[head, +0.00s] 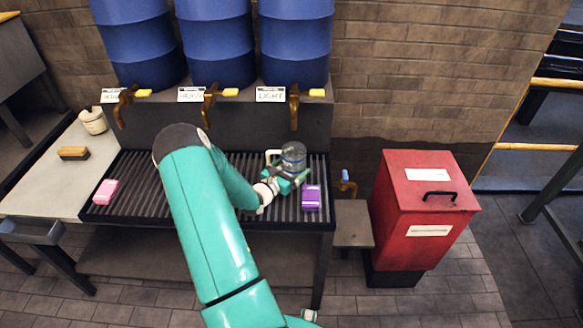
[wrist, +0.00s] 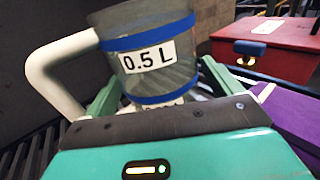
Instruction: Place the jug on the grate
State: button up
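The jug (head: 293,157) is a grey see-through cylinder with blue bands and a white handle. It is over the right part of the dark slatted grate (head: 240,170). The wrist view shows the jug (wrist: 150,58) close up, with a "0.5 L" label and its handle to the left. My green gripper (head: 288,181) has one finger on each side of the jug and looks shut on it. The palm hides the jug's base in the wrist view, so I cannot tell whether it touches the grate.
A purple block (head: 311,198) lies on the grate just right of my gripper. A pink block (head: 106,192) lies at the left end. Brass taps (head: 294,107) hang under blue barrels (head: 296,45) behind. A red box (head: 421,205) stands to the right.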

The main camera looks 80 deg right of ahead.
jog(key=shift+r, duration=0.1)
jog(key=shift+a+r, duration=0.1)
jog(key=shift+a, duration=0.05)
jog(key=v, duration=1.1)
jog(key=shift+w+a, duration=0.2)
jog(key=shift+a, duration=0.15)
jog(key=w+a+r+m+t+y, duration=0.1)
jog(key=w+a+r+m+y, duration=0.4)
jog(key=a+r, duration=0.4)
jog(key=w+a+r+m+y, duration=0.35)
jog(key=a+r+m, duration=0.3)
jog(key=a, duration=0.45)
jog(key=a+r+t+y, duration=0.2)
jog(key=a+r+t, duration=0.2)
jog(key=a, duration=0.6)
jog(key=w+a+r+m+t+y, duration=0.1)
jog(key=a+r+t+y, duration=0.2)
jog(key=a+r, duration=0.3)
jog(key=a+r+m+t+y, duration=0.1)
jog(key=a+r+t+y, duration=0.2)
jog(key=a, duration=1.3)
jog(key=shift+w+r+t, duration=0.35)
jog(key=shift+r+t, duration=0.45)
jog(key=shift+r, duration=0.1)
jog(key=shift+d, duration=0.1)
